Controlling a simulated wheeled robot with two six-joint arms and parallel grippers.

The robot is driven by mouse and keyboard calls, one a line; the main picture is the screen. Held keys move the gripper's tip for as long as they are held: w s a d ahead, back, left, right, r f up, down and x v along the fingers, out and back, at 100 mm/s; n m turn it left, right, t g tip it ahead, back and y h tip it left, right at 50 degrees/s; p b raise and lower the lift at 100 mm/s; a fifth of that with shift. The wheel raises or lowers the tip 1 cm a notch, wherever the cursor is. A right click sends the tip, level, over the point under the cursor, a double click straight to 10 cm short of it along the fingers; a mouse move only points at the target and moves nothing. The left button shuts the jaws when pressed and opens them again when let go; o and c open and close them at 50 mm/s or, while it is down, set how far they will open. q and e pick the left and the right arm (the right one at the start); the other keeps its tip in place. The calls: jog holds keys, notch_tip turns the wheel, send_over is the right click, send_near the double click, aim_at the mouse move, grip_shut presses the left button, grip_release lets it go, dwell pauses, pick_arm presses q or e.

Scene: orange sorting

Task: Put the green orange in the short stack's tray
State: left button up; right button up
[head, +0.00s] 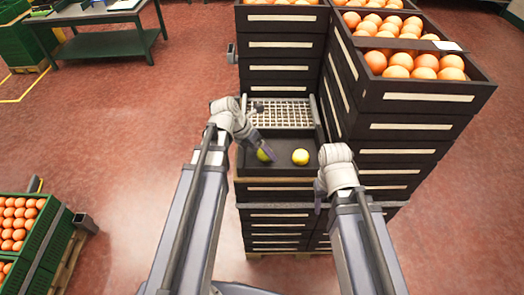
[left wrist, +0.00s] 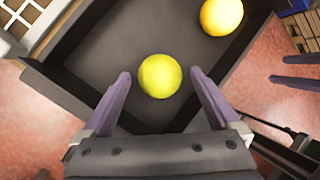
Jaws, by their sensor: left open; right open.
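The green orange (head: 264,155) is yellow-green and lies in a dark shallow tray (head: 277,169). In the left wrist view the green orange (left wrist: 160,76) sits between the open fingers of my left gripper (left wrist: 161,82), with gaps visible on both sides. In the head view my left gripper (head: 266,150) partly covers it. My right gripper (head: 319,196) is open and empty, at the right of the dark tray.
A yellower orange (head: 300,157) lies in the same tray, to the right; it also shows in the left wrist view (left wrist: 221,16). A white grid (head: 285,113) adjoins the tray's back. Oranges fill the stacks' top trays. Green crates (head: 50,235) stand lower left. A table (head: 95,15) is upper left.

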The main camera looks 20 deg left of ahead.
pick_arm(q)
jog(key=p+v, duration=1)
jog(key=v, duration=0.2)
jog(key=shift+s, duration=0.1)
jog(key=s+d+f+m+g+y, duration=0.1)
jog(key=s+d+m+y, duration=0.2)
jog(key=m, duration=1.4)
jog(key=s+d+f+m+g+y, duration=0.1)
jog(key=s+d+m+y, duration=0.2)
jog(key=s+d+m, duration=0.4)
jog(key=d+m, duration=0.6)
jog(key=m, duration=0.4)
jog(key=shift+s+d+f+m+g, duration=0.15)
jog(key=shift+s+m+g, duration=0.15)
jog(key=shift+s, duration=0.1)
